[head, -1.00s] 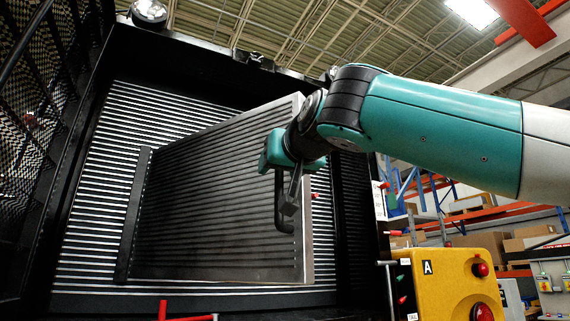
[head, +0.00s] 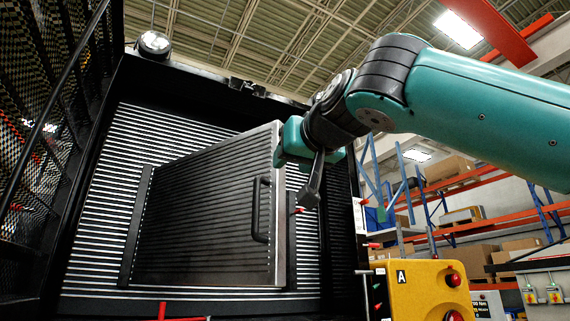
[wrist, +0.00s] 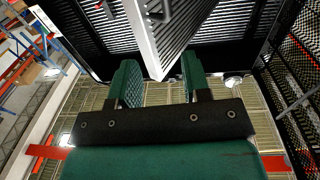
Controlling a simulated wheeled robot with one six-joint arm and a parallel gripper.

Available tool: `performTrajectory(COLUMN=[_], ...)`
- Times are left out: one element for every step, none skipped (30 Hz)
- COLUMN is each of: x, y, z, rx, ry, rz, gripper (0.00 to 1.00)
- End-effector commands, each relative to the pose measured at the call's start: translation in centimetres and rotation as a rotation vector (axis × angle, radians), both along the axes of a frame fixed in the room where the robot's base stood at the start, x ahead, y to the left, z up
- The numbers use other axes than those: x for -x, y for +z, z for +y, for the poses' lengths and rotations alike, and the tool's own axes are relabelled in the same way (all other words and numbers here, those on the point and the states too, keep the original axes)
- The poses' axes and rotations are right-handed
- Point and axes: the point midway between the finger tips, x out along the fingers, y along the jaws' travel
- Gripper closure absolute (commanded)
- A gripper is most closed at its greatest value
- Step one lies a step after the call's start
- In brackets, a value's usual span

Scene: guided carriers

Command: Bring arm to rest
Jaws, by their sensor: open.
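My gripper (head: 312,190) is at the end of my teal arm, to the right of a ribbed dark panel door (head: 205,215) in the head view. The door stands ajar in front of a striped grille, with a black bar handle (head: 262,210) near its right edge. The gripper is apart from the handle and holds nothing. In the wrist view its two green fingers (wrist: 156,88) are spread, with the door's pale edge (wrist: 150,45) beyond and between them. Whether a finger touches the door edge I cannot tell.
A yellow control box (head: 420,290) marked A, with red buttons, stands at lower right. Shelving with boxes (head: 450,210) is behind it. A black mesh panel (head: 40,130) stands at left, and a red bar (head: 180,317) shows at the bottom. Space above the arm looks clear.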

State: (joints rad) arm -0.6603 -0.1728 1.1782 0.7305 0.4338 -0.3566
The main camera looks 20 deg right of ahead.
Motion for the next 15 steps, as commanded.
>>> performTrajectory(x=[0.1,0.13,0.14,0.15,0.15,0.16,0.16,0.16,0.17,0.17,0.17,0.17,0.17,0.17,0.17], y=[0.0,-0.01,-0.01,0.0,0.0,0.01,0.01,0.02,0.02,0.03,0.03,0.03,0.03,0.03,0.03], z=[-0.34,-0.48,-0.65,-0.75,-0.84,-0.96,-1.07,-1.12,-1.19,-1.23,-1.26,-1.27,-1.27,-1.27,-1.25], rx=[0.0,0.0,0.0,0.0,0.0,0.0,0.0,0.0,-0.001,-0.001,-0.001,-0.001,-0.001,-0.001,-0.001], ry=[-0.006,-0.009,-0.011,-0.013,-0.015,-0.016,-0.018,-0.019,-0.02,-0.021,-0.022,-0.022,-0.022,-0.022,-0.022], rz=[0.0,0.0,0.0,0.0,0.0,0.0,0.0,0.0,0.0,0.0,-0.001,-0.001,-0.001,-0.001,-0.001], gripper=[0.56,0.56,0.56,0.56,0.56,0.56,0.56,0.56,0.56,0.56,0.56,0.56,0.56,0.56,0.56])
